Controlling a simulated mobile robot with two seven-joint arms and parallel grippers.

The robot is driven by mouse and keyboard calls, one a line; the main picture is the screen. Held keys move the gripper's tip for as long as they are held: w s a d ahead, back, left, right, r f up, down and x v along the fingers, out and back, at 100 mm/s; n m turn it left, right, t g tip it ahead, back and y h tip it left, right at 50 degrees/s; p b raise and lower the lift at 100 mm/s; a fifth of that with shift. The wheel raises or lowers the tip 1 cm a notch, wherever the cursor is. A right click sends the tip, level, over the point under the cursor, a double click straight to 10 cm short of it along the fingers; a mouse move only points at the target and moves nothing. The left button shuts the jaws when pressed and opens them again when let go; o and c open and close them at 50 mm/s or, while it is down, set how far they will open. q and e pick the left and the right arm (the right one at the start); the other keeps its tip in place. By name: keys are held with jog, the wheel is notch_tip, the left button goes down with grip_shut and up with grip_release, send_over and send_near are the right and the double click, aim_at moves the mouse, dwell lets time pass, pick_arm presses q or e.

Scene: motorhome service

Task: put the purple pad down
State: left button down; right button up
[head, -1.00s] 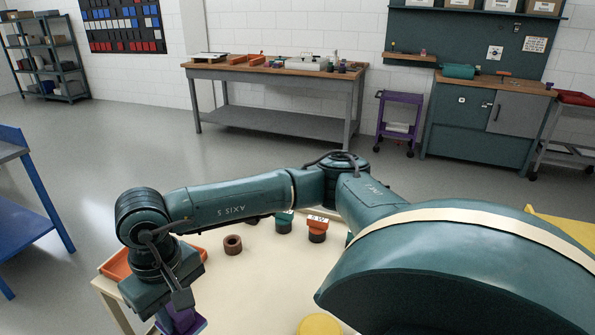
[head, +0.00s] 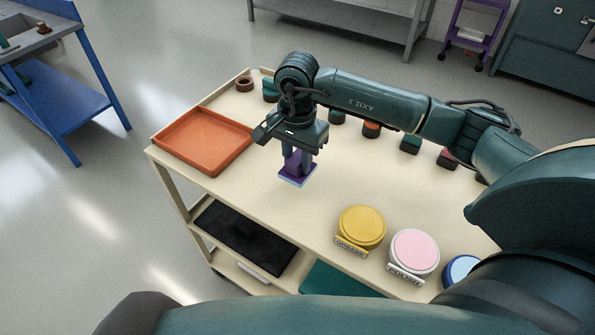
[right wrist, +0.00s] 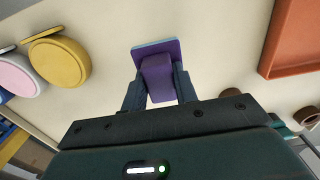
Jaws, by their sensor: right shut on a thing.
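The purple pad (head: 297,176) has a block-shaped grip on a flat plate with a light blue underside layer. My right gripper (head: 297,158) is shut on its block, with the plate facing down, over the cream cart top (head: 245,200) just right of the orange tray (head: 203,140). I cannot tell whether the plate touches the surface. In the right wrist view, the pad (right wrist: 157,78) sits between both fingers of the gripper (right wrist: 158,88), and the orange tray (right wrist: 295,40) is at the right. My left gripper is not in view.
A yellow tub (head: 361,228), a pink-topped tub (head: 413,253) and a blue-topped tub (head: 461,270) stand along the near side. A brown ring (head: 244,84) and several dark pots, one orange-topped (head: 371,130), line the far side. The cart top around the pad is clear.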

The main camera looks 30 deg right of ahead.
aim_at(297, 173)
notch_tip(297, 173, down, 4)
jog(key=shift+f+p, duration=0.15)
jog(key=shift+p, duration=0.15)
jog(key=shift+f, duration=0.1)
jog(key=shift+f+b, duration=0.15)
jog(key=shift+b, duration=0.15)
jog(key=o, duration=0.9)
notch_tip(297, 173, up, 13)
jog(key=shift+f+b, duration=0.2)
jog(key=shift+b, duration=0.5)
